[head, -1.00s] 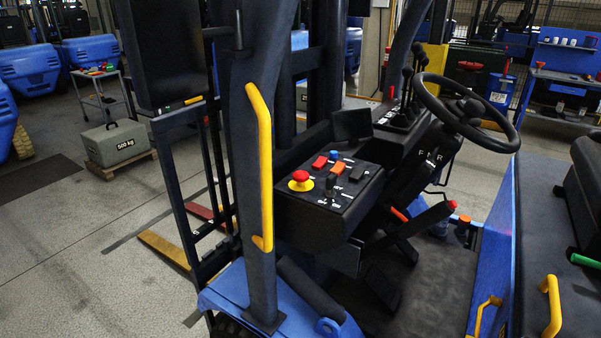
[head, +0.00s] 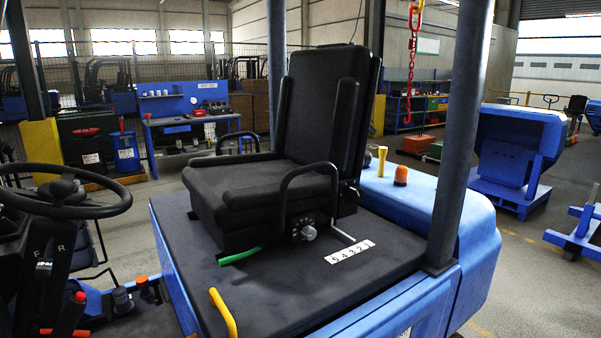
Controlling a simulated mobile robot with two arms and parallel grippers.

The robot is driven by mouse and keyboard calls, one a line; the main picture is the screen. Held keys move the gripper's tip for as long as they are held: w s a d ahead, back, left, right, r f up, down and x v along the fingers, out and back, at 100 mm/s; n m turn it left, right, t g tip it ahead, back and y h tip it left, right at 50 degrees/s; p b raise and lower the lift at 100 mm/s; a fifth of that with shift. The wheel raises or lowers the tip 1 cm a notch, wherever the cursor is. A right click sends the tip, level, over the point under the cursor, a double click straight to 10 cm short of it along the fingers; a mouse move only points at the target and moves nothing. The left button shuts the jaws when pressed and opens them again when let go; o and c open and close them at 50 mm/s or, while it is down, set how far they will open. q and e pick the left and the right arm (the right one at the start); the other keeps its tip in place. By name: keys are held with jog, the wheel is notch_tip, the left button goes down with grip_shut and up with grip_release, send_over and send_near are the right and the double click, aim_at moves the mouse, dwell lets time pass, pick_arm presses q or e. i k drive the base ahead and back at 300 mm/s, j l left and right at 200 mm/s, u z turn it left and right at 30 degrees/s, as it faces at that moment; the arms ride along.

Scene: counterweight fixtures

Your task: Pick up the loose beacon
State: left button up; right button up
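A small orange beacon (head: 401,176) stands upright on the blue rear cover (head: 425,212) of the forklift, right of the seat and beside the dark rear post. I cannot tell whether it is loose or fixed. A yellow cylinder-like object (head: 381,161) stands just left of it, close to the seat back. Neither of my grippers is in view.
The black seat (head: 325,130) with its armrests stands left of the beacon. The dark blue post (head: 461,130) rises at its right. The steering wheel (head: 62,190) is at the left. A red chain (head: 411,65) hangs behind.

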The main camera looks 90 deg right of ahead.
aim_at(401, 172)
jog(key=z, duration=3.4)
jog(key=l+u, duration=0.2)
jog(key=u, duration=0.25)
jog(key=i+l+u, duration=0.1)
jog(key=l+u, duration=0.45)
jog(key=u, duration=0.3)
jog(key=l+u, duration=0.25)
jog(key=u, duration=0.2)
